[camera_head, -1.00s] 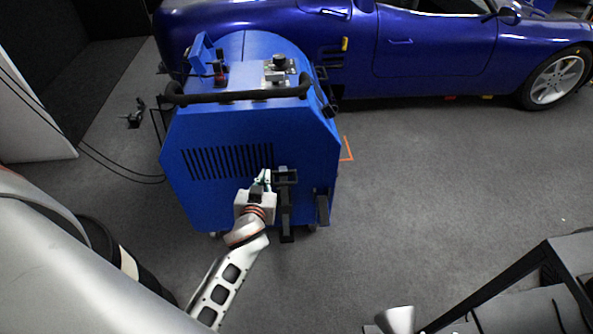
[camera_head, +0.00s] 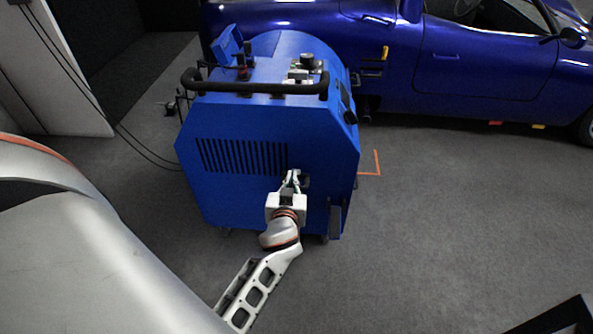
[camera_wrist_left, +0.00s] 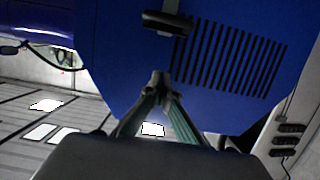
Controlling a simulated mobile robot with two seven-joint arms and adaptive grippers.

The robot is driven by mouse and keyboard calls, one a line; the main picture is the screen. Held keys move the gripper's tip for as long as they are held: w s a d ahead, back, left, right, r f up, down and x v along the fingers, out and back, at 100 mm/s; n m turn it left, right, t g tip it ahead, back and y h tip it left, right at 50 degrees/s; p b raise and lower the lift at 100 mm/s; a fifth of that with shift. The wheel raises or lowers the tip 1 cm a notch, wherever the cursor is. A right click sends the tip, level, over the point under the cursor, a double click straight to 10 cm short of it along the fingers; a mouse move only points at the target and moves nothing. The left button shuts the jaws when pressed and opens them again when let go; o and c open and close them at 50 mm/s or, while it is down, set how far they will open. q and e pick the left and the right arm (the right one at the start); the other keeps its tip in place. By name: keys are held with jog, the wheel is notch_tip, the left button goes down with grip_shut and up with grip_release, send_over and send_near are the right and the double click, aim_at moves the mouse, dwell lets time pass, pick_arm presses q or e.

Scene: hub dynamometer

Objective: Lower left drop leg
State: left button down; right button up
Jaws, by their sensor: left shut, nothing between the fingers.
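The blue dynamometer unit (camera_head: 235,190) stands on the floor with its slatted face toward me. A black part of the left drop leg (camera_head: 305,181) shows just right of my left gripper (camera_head: 292,174); the rest of that leg is hidden behind my gripper and wrist, so its angle cannot be told. The right drop leg (camera_head: 335,222) hangs upright at the unit's right edge. My left gripper is shut and empty, in front of the face. In the left wrist view its fingertips (camera_wrist_left: 159,79) meet below a black bar (camera_wrist_left: 168,22); contact cannot be told. My right gripper is out of view.
A black push handle (camera_head: 258,85) runs across the unit's top edge. A blue car (camera_head: 470,60) stands behind. Cables (camera_head: 110,120) hang at the left. The grey floor (camera_head: 450,230) to the right is mostly clear.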

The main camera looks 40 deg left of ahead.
pick_arm(q)
jog(key=x, duration=0.9)
jog(key=shift+b, duration=0.35)
jog(key=shift+w+a+f, duration=0.25)
jog(key=shift+w+f, duration=0.25)
notch_tip(320, 180, down, 3)
jog(key=shift+s+r+b, duration=0.2)
jog(key=shift+b, duration=0.45)
jog(key=shift+w+f, duration=0.1)
jog(key=shift+f, duration=0.25)
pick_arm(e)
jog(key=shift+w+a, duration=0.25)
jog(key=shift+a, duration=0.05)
pick_arm(q)
jog(key=shift+d, duration=0.1)
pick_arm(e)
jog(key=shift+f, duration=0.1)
